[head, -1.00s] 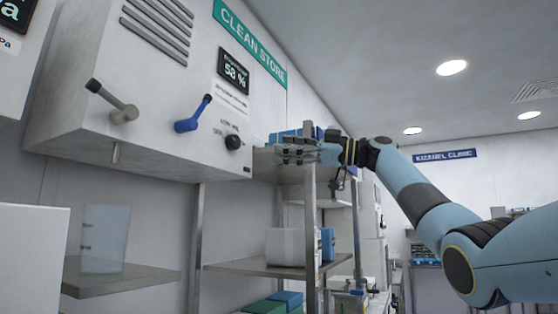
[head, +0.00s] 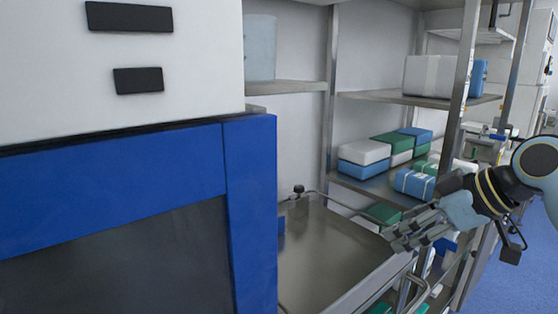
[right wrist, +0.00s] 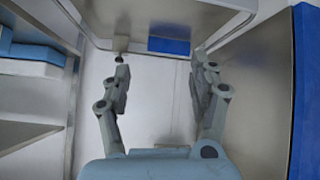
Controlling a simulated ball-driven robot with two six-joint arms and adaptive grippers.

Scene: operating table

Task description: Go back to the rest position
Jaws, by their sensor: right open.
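My right gripper (head: 418,230) is at the right of the head view, in front of the metal shelving and beside a steel tray cart. In the right wrist view its two fingers (right wrist: 160,85) stand apart with nothing between them. My right arm (head: 537,160) comes in from the right edge. My left gripper does not show in either view.
A white and blue cabinet (head: 252,210) with a dark window fills the left. A steel tray (head: 335,255) lies in the middle. Metal shelves hold white, green and blue boxes (head: 362,160). Blue floor (head: 507,265) shows clear at far right.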

